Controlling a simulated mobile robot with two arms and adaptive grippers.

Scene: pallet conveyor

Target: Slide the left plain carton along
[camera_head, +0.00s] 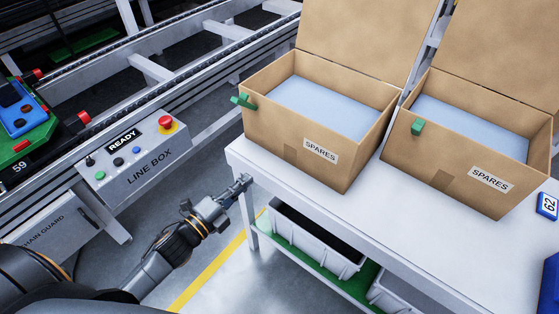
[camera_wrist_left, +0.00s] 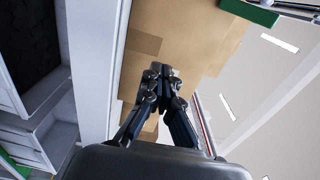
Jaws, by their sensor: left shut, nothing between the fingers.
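Two open brown cartons labelled SPARES stand side by side on the white table (camera_head: 400,240), each with a raised flap, a pale blue inside and a green clip. The left carton (camera_head: 270,130) has its clip (camera_head: 243,101) on its left corner. The right carton (camera_head: 455,160) has its clip (camera_head: 417,127) near its left front corner. My left gripper (camera_head: 241,184) is shut and empty at the table's left corner, in front of the left carton. In the left wrist view its fingertips (camera_wrist_left: 163,74) point at brown cardboard (camera_wrist_left: 190,30); contact cannot be told. My right gripper is out of view.
A conveyor with a LINE BOX panel (camera_head: 140,160) and a red button (camera_head: 168,125) runs at the left. Grey bins (camera_head: 315,245) sit on the green shelf below the table. Blue items (camera_head: 547,205) lie at the right edge. The table's front strip is clear.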

